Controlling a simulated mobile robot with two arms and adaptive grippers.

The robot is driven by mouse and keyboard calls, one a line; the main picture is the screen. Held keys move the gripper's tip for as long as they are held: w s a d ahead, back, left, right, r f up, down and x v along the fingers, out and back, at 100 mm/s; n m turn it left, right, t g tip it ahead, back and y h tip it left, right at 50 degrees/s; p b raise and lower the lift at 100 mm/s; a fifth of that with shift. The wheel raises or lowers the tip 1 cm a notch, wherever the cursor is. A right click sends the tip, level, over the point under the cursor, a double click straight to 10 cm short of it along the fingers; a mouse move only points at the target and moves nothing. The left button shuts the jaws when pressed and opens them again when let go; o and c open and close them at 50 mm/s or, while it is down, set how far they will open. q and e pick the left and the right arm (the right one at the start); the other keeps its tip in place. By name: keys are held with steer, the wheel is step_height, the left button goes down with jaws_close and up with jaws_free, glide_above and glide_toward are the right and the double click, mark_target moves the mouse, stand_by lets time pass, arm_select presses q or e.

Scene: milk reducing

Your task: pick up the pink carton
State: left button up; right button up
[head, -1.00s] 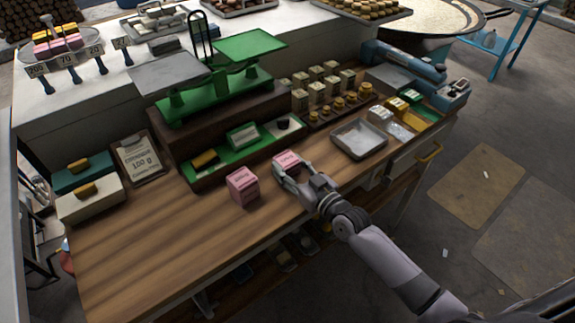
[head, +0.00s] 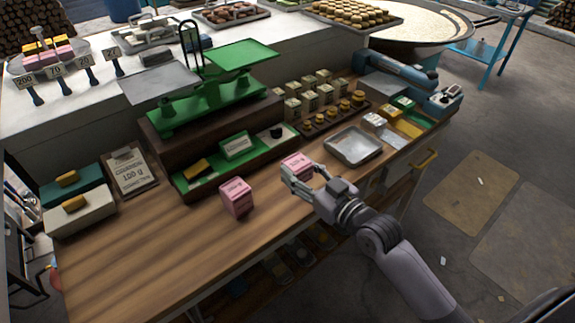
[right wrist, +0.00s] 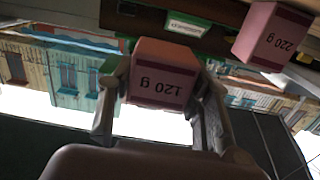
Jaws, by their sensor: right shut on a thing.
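A small pink carton (head: 298,162) is held in my right gripper (head: 303,176), whose fingers are shut on its sides. In the right wrist view the carton (right wrist: 163,88) sits between the two fingers (right wrist: 158,98), with "120 g" on its label, upside down. A second pink carton (head: 236,197) stands on the wooden table to the left of the held one. It also shows in the right wrist view (right wrist: 272,35), labelled "220 g". The head view does not clearly show the gap under the held carton. My left gripper is not in view.
A green balance scale (head: 210,98) stands on a dark plinth behind the cartons. In front of it is a green tray (head: 215,172) with small items. An empty metal tray (head: 353,148) lies to the right. The wooden table's front left (head: 130,250) is clear.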

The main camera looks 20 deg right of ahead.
steer(key=b+v, duration=0.2)
steer(key=v, duration=1.1)
steer(key=shift+s+f+b, duration=0.3)
steer(key=shift+s+b, duration=0.05)
steer(key=shift+w+d, duration=0.1)
